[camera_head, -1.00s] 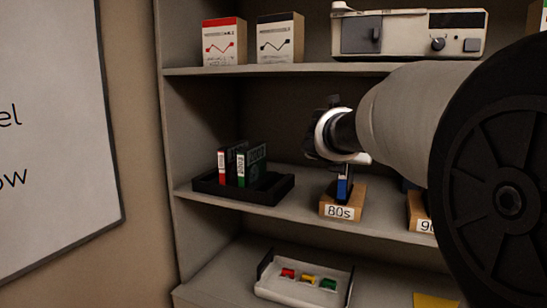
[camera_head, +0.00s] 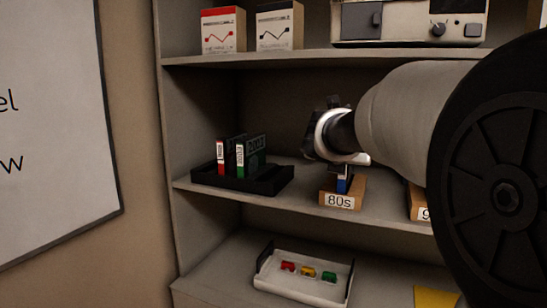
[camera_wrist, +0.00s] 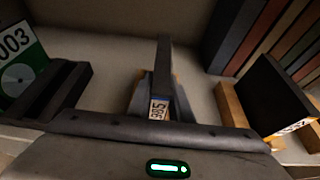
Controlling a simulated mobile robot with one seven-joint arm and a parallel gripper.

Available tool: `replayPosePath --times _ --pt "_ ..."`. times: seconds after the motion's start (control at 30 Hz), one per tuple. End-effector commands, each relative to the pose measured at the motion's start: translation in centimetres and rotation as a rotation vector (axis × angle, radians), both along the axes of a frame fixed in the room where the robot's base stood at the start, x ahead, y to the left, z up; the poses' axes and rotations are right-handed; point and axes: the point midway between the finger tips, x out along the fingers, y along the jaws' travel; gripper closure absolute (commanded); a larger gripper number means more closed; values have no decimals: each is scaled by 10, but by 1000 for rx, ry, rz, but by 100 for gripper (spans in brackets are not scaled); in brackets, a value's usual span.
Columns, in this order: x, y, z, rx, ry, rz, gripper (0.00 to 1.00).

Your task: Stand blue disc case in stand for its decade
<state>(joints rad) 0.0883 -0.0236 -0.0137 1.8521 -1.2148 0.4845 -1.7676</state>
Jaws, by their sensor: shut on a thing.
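The blue disc case (camera_head: 342,186) is held upright by my gripper (camera_head: 341,172), which points down over the wooden stand marked "80s" (camera_head: 352,190). The case's lower end meets the top of this stand; I cannot tell how deep it sits. In the wrist view the blue case (camera_wrist: 158,108) shows a pale label whose digits are hard to read, between the fingers of my gripper (camera_wrist: 161,85). A second wooden stand (camera_head: 418,203), its label starting with "9", is partly hidden behind my arm. It also shows in the wrist view (camera_wrist: 232,105), with a black case in it.
A black tray (camera_head: 270,185) with a red-labelled case (camera_head: 221,158) and a green case (camera_head: 250,158) stands left on the same shelf. A white tray (camera_head: 300,287) with small coloured pieces lies on the shelf below. Boxes and a device stand above.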

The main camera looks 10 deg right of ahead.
Motion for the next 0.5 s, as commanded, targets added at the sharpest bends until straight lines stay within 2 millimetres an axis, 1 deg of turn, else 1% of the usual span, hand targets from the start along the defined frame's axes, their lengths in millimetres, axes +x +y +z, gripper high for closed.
replayPosePath --times 0.17,0.2,0.27,0.3,0.33,0.5 --pt "0 0 1 -1 -1 0 100" --pt "0 0 1 -1 -1 0 80" --pt "0 0 1 -1 -1 0 70" --pt "0 0 1 -1 -1 0 63" --pt "0 0 1 -1 -1 0 60" --pt "0 0 0 0 0 0 60"
